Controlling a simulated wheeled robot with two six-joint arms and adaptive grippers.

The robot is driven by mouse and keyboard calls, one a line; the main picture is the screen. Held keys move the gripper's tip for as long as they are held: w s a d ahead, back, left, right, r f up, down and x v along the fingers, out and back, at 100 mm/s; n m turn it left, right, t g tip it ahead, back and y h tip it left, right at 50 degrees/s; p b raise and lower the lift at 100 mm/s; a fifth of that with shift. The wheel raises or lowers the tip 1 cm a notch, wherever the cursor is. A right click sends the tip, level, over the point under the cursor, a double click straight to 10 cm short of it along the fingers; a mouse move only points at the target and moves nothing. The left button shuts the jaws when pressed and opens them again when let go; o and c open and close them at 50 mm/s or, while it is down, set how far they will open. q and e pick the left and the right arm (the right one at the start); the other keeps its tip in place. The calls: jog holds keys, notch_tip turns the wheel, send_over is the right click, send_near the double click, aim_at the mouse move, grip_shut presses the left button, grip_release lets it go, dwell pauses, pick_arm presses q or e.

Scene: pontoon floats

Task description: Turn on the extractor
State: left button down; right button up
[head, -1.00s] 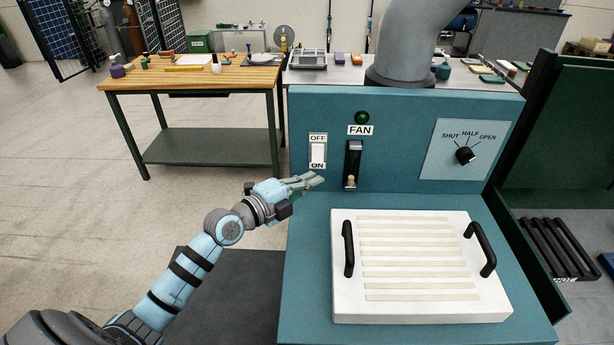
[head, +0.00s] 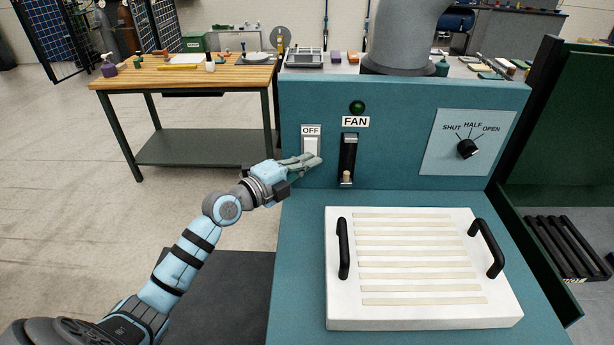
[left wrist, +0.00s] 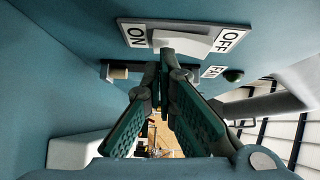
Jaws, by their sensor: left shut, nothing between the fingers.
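The extractor's teal panel (head: 400,160) carries a white rocker switch (head: 311,146) with an OFF label above it. The switch also shows in the left wrist view (left wrist: 190,42), with its ON label (left wrist: 138,35) at the left end. My left gripper (head: 314,162) is shut and empty, its fingertips over the switch's lower part in the head view. In the left wrist view the fingertips (left wrist: 166,66) reach the switch's edge; I cannot tell whether they press it. The lamp (head: 357,107) above the FAN label is dark green. My right gripper is not in view.
A fan lever (head: 347,176) sits low in its black slot, right of the switch. A SHUT–HALF–OPEN dial (head: 467,149) is farther right. A white slatted block (head: 420,318) with black handles lies on the teal bench. A wooden table (head: 180,77) stands at back left.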

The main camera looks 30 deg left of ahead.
pick_arm(q)
jog(key=shift+a+f+p, duration=0.1)
jog(key=shift+f+p, duration=0.2)
jog(key=shift+p, duration=0.6)
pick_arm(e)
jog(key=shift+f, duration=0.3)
pick_arm(q)
jog(key=s+a+f+p, duration=0.1)
jog(key=s+p, duration=0.1)
jog(key=s, duration=1.1)
jog(key=shift+a+f, duration=0.3)
jog(key=shift+f, duration=0.1)
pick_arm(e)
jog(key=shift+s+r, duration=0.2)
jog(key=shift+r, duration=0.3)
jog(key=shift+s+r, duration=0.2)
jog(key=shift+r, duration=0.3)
pick_arm(q)
jog(key=shift+w+f, duration=0.1)
